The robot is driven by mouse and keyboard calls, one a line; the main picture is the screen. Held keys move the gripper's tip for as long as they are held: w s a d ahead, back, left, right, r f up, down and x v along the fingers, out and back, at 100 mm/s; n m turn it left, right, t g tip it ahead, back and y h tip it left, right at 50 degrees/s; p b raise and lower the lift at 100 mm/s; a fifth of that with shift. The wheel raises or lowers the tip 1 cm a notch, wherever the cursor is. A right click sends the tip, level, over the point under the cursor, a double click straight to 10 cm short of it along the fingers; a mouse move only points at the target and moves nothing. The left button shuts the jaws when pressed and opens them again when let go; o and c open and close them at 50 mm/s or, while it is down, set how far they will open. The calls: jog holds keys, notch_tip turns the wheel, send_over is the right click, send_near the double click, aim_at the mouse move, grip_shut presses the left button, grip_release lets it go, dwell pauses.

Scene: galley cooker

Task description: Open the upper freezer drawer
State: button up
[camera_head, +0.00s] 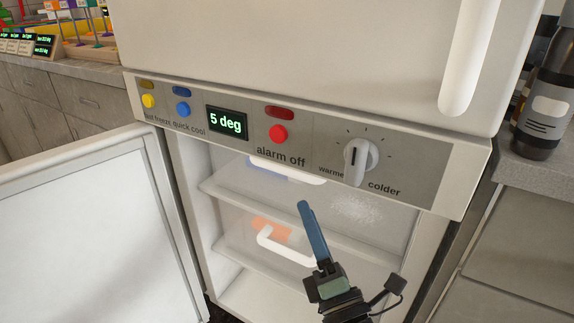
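The freezer compartment is open below the control panel. The upper freezer drawer (225,182) has a pale translucent front with a frosty patch and a blue mark. Its white handle (290,172) lies just under the panel, partly hidden by it. The lower drawer (235,247) has an orange mark and a white handle (275,245). My gripper (304,208) points up in front of the drawers, its blue fingertip lower in the picture than the upper handle and right of the lower one. The fingers appear edge-on, so their opening cannot be told. No held object is visible.
The freezer door (85,230) stands open at the left. The control panel (310,140) shows "5 deg", coloured buttons and a dial (360,160). The closed upper door (300,50) has a white handle (470,55). A dark bottle (546,105) stands on the right counter (530,172).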

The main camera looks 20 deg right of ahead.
jog(key=b+x, duration=0.1)
jog(key=x, duration=0.9)
jog(key=shift+w+a+r+b, duration=0.1)
jog(key=shift+w+b, duration=0.2)
jog(key=shift+b, duration=0.1)
grip_shut()
dwell(0.9)
